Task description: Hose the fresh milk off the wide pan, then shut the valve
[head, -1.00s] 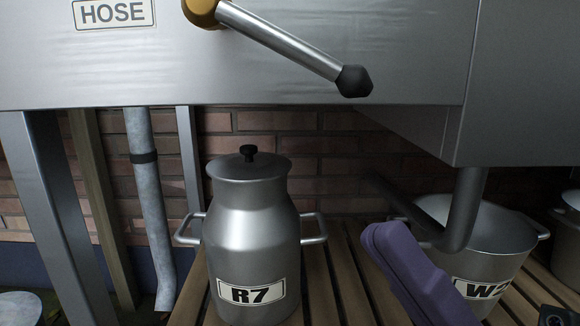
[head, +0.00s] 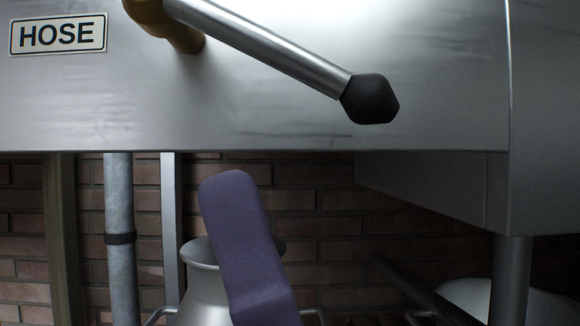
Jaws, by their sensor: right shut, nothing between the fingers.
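The valve lever (head: 265,45) is a steel rod with a black knob (head: 370,98), on a brass hub (head: 176,22) cut by the top edge. It slopes down to the right beside a HOSE sign (head: 58,34). My right gripper (head: 233,188) is purple and shut, with nothing in it. It is below the lever, apart from it, in front of a milk can (head: 190,290). My left gripper is not in view. No spilled milk shows, and no pan can be clearly made out.
The steel housing (head: 280,115) fills the upper view. A pipe (head: 510,275) drops at the right in front of a metal vessel (head: 465,292), mostly cut off. A grey hose or pipe (head: 120,205) hangs at the left before a brick wall (head: 320,200).

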